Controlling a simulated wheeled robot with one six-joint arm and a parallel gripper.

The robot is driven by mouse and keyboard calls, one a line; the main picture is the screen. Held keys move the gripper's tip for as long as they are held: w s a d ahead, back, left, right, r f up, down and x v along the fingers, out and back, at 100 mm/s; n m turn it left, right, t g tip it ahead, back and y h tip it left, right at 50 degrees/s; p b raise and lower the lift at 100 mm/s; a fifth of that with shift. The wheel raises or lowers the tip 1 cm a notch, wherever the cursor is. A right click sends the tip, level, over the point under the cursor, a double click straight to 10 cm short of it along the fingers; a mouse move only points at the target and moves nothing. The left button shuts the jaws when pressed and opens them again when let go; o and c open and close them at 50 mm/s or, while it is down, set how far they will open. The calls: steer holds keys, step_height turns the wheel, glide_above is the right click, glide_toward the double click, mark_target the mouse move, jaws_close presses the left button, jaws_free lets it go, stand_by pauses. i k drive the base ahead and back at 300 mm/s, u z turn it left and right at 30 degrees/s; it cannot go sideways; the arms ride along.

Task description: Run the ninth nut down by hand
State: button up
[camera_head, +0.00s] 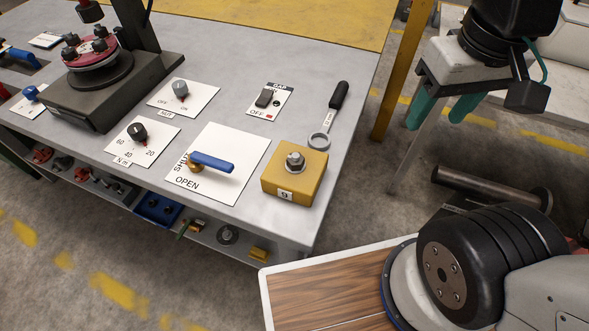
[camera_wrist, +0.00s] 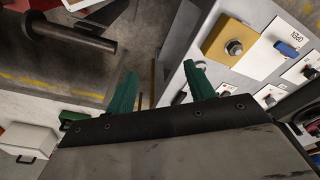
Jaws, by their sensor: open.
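The ninth nut (camera_head: 296,161) is a silver hex nut on a stud in a yellow block (camera_head: 278,179) marked 9, near the right front corner of the grey bench. In the wrist view the nut (camera_wrist: 234,47) and the yellow block (camera_wrist: 221,38) show at the upper right. How far down the stud the nut sits is too small to tell. My gripper (camera_head: 438,112) has green fingers and hangs to the right of the bench, well apart from the block. Its fingers (camera_wrist: 162,90) also show in the wrist view, spread wide with nothing between them.
A yellow post (camera_head: 403,75) rises at the bench's right edge. A grey spool-like bar (camera_head: 490,192) lies at the right.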

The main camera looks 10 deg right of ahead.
mark_target(296, 163)
steer(key=k, duration=1)
steer(key=u, duration=1.2)
steer(key=i, duration=0.7)
steer(key=z, duration=0.6)
